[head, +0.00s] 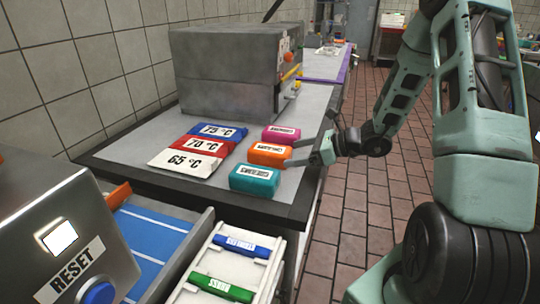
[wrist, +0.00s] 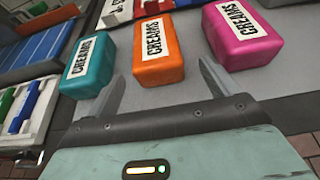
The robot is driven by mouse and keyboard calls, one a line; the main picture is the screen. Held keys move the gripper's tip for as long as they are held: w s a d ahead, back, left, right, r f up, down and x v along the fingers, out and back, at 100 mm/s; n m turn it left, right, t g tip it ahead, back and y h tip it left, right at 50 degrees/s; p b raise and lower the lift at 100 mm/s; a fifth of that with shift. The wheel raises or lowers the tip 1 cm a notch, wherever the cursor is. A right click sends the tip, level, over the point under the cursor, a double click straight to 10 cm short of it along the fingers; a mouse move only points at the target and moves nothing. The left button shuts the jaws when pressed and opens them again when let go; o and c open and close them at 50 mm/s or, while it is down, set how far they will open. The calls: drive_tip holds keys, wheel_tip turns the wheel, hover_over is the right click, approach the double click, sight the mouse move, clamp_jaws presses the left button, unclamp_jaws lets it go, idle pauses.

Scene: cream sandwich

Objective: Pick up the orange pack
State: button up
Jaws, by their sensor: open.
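The orange pack (head: 269,154) lies on the grey counter between a teal pack (head: 254,180) and a pink pack (head: 281,134). In the wrist view the orange pack (wrist: 160,50) is ahead of my gripper, with its white CREAMS label up. The teal pack (wrist: 88,66) is to its left and the pink pack (wrist: 243,35) to its right. My gripper (head: 287,153) is open and empty, at the right side of the orange pack. In the wrist view its two fingers (wrist: 162,85) point toward the pack, one toward each side.
Temperature mats (head: 188,164) lie left of the packs. A grey machine (head: 228,70) stands behind them. A drawer with blue and green items (head: 240,246) is open in front. A box with a RESET button (head: 97,292) stands at the front left.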

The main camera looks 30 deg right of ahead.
sight(280, 154)
drive_tip(key=shift+r+x, duration=0.15)
drive_tip(key=shift+x, duration=1.25)
drive_tip(key=shift+r+x, duration=0.15)
drive_tip(key=shift+x, duration=1.2)
drive_tip(key=shift+a, duration=0.2)
drive_tip(key=c, duration=1.1)
